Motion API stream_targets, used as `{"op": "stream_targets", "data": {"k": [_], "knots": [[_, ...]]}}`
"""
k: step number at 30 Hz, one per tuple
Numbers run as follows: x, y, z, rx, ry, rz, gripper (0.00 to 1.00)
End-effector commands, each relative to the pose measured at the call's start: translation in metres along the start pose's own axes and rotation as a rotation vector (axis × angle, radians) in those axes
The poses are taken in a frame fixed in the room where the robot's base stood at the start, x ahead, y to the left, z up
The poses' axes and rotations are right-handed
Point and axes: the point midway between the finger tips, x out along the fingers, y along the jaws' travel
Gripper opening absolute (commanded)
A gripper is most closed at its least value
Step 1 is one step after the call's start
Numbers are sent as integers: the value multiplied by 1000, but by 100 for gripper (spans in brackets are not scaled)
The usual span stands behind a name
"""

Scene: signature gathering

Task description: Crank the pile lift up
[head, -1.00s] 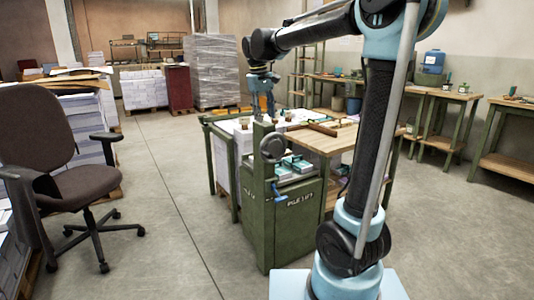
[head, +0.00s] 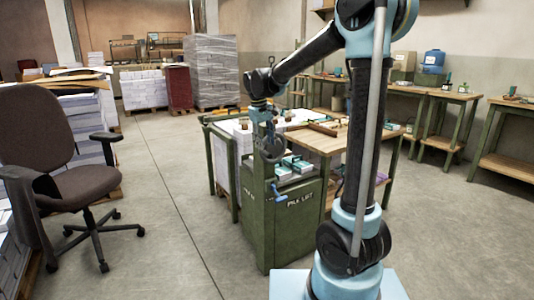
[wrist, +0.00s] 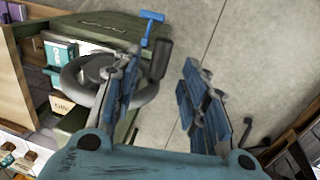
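The pile lift is a green cabinet (head: 290,225) with a white "PILE LIFT" label. A grey handwheel (head: 273,149) is at its upper front; it also shows in the wrist view (wrist: 72,98), with a dark upright handle (wrist: 160,59). A small blue lever (head: 281,192) sits lower on the cabinet and in the wrist view (wrist: 152,27). My gripper (wrist: 160,72) is open, its blue fingers apart. The dark handle appears between the fingertips in the wrist view; contact cannot be told. In the head view my gripper (head: 263,118) is just above the wheel and partly overlaps it.
Paper stacks stand behind the lift, beside a wooden worktable (head: 330,143). An office chair (head: 45,150) and paper piles (head: 85,125) are at left. More benches (head: 440,95) line the right wall. The concrete floor (head: 180,240) between chair and lift is clear.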

Motion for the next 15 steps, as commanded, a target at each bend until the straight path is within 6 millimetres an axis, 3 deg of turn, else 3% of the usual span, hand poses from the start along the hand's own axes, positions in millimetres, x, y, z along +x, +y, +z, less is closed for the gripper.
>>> {"op": "stream_targets", "data": {"k": [6,15], "knots": [[32,0,0,0,0,0,40],[49,0,0,-1,0,0,40]]}}
